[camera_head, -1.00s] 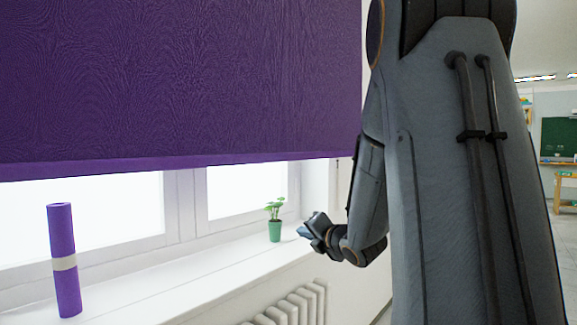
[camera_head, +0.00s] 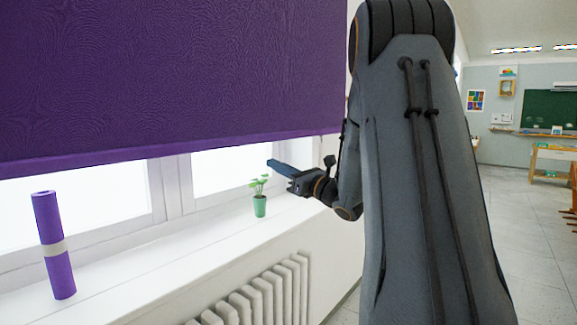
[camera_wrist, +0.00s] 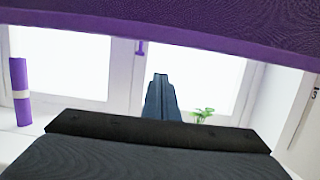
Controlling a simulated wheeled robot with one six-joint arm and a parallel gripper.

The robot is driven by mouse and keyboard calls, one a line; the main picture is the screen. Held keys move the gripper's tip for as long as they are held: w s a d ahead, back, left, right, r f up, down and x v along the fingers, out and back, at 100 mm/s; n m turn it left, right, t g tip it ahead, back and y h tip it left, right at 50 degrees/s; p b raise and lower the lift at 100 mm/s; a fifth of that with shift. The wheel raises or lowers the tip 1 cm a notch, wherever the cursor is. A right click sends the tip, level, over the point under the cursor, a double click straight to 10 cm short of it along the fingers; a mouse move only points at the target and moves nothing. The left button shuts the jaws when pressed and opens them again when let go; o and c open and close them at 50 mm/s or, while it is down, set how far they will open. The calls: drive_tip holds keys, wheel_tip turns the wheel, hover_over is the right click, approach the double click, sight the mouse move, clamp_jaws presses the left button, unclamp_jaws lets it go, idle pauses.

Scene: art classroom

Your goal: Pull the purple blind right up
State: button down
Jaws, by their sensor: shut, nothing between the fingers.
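The purple blind (camera_head: 170,70) hangs over the upper window, its straight lower hem above the sill. It spans the top of the wrist view (camera_wrist: 200,20), where a small purple tab (camera_wrist: 140,48) shows below the hem in front of the window frame; I cannot tell if it is joined to the blind. My gripper (camera_head: 271,163) is shut and empty, just below the hem near the blind's right end, pointing left toward the window. In the wrist view my shut fingers (camera_wrist: 160,78) point at the window, below and right of the tab, apart from it.
A purple roll with a pale band (camera_head: 54,245) stands on the white sill (camera_head: 165,265) at left. A green potted plant (camera_head: 260,203) stands on the sill below my gripper. A white radiator (camera_head: 265,295) is under the sill. Open floor (camera_head: 525,220) lies at right.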

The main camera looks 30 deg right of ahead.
drive_tip(key=shift+w+a+r+p, duration=0.15)
drive_tip(key=shift+w+r+p, duration=0.3)
drive_tip(key=shift+r, duration=0.35)
drive_tip(key=shift+w+a+r+p, duration=0.1)
drive_tip(key=shift+w+r+p, duration=0.2)
drive_tip(key=shift+r+p, duration=0.35)
drive_tip(key=shift+w+a+r+p, duration=0.15)
drive_tip(key=shift+w+r+p, duration=0.25)
drive_tip(key=shift+r, duration=0.5)
